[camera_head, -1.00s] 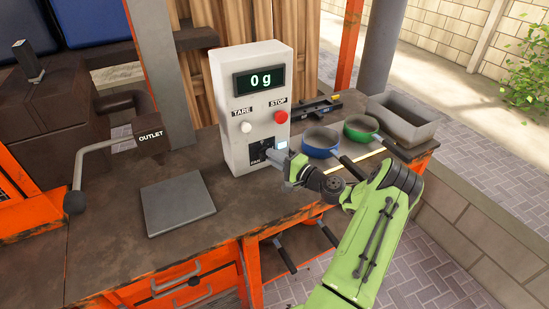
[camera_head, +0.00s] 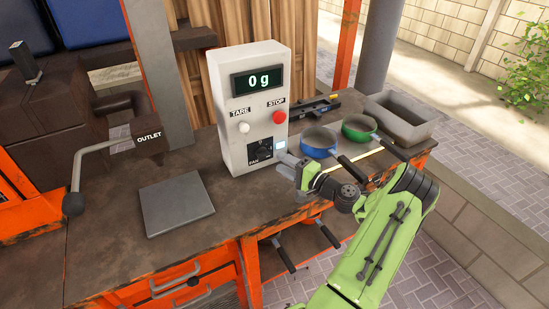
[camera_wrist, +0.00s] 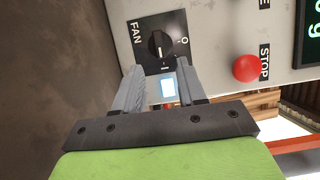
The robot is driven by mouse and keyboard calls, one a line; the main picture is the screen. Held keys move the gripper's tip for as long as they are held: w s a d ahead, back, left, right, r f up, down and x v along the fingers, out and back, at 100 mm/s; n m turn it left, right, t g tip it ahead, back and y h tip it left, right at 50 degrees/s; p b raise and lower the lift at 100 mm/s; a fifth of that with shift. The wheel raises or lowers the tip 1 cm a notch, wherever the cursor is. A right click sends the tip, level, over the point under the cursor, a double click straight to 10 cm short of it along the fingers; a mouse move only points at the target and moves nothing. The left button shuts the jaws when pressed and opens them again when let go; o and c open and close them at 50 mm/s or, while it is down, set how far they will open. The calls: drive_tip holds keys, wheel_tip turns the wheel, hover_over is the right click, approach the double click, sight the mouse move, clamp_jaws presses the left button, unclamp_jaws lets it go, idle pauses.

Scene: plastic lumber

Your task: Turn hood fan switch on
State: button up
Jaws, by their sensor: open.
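The fan switch (camera_head: 261,151) is a black rotary knob on a black plate at the bottom of the white control box (camera_head: 236,163). In the wrist view the knob (camera_wrist: 160,45) sits between FAN, O and I labels. Its long axis lies roughly toward the I mark, but the exact setting is hard to read. My gripper (camera_head: 282,160) is open and empty, just right of the switch and apart from it. In the wrist view its two grey fingers (camera_wrist: 156,80) point at the plate, with the knob beyond the gap between the tips.
The box carries a red STOP button (camera_head: 279,117), a white TARE button (camera_head: 244,127) and a 0 g display (camera_head: 258,81). A blue pan (camera_head: 319,141), a green pan (camera_head: 360,127) and a grey bin (camera_head: 405,118) stand at right. A grey plate (camera_head: 176,205) lies at left.

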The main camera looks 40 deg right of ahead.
drive_tip(key=s, duration=0.7)
drive_tip(key=s+d, duration=0.1)
drive_tip(key=s, duration=0.3)
drive_tip(key=shift+p, duration=0.4)
drive_tip(key=w+a+r+n+g+y+p, duration=0.1)
drive_tip(key=w+a+r+n+g, duration=0.25)
drive_tip(key=a, duration=0.45)
drive_tip(key=w+a+r+n+g+y+p, duration=0.1)
drive_tip(key=w+a+r+n+g, duration=0.1)
drive_tip(key=a+n+g, duration=0.4)
drive_tip(key=w+a+r+n+g+y+p, duration=0.1)
drive_tip(key=w+a+r+n+g+y, duration=0.15)
drive_tip(key=a, duration=0.65)
drive_tip(key=s+a+r+n+h+p, duration=0.1)
drive_tip(key=s+a+r+n+h, duration=0.1)
drive_tip(key=s+a+r, duration=0.3)
drive_tip(key=s+a+r+n+h+p, duration=0.1)
drive_tip(key=s+a+r+n+h, duration=0.2)
drive_tip(key=s, duration=0.9)
drive_tip(key=a+r+h, duration=0.1)
drive_tip(key=a+r, duration=0.2)
drive_tip(key=r, duration=0.1)
drive_tip(key=shift+s, duration=0.2)
